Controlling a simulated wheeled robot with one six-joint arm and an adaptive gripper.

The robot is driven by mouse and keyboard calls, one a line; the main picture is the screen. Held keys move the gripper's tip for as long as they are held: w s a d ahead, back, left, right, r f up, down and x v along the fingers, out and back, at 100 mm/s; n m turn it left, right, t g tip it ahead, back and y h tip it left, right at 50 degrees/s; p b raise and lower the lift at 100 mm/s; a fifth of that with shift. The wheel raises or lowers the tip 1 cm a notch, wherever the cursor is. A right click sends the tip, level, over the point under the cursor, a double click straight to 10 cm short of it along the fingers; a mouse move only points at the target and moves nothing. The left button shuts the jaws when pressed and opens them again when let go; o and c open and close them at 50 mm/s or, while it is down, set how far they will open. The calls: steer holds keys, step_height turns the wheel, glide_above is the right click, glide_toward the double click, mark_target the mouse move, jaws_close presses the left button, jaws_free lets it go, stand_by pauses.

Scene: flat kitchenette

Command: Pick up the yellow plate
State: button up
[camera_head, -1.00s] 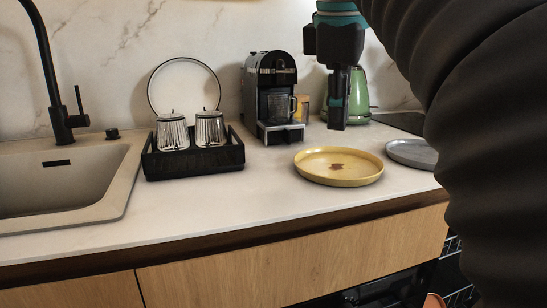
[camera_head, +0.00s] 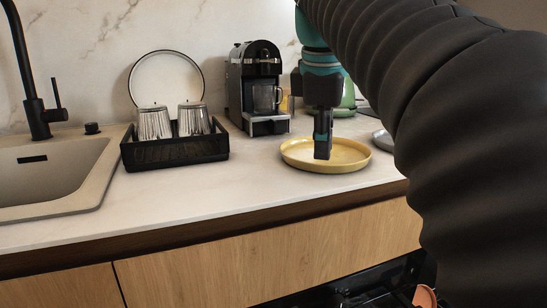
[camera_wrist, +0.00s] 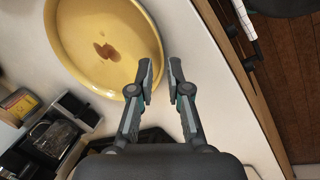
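The yellow plate (camera_head: 298,160) lies flat on the counter, with a brown stain in its middle that shows in the wrist view (camera_wrist: 85,48). My gripper (camera_head: 322,155) points down over the plate in the head view. In the wrist view my gripper (camera_wrist: 161,64) is open with an empty-looking gap between its fingers. The plate's rim runs close to the left finger and toward this gap. I cannot tell how high the fingertips are above the rim.
A grey plate (camera_head: 382,138) lies to the right, partly behind my arm. A coffee machine (camera_head: 256,85) and a green kettle (camera_head: 347,97) stand behind. A black tray (camera_head: 172,153) with glasses is at left, beside the sink (camera_head: 45,180). The counter's front edge is close to the plate.

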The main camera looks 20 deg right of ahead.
mark_target(323, 164)
steer(key=shift+b+x, duration=0.3)
steer(key=shift+x, duration=1.55)
steer(key=shift+r, duration=0.1)
jaws_close()
steer(key=shift+r, duration=0.1)
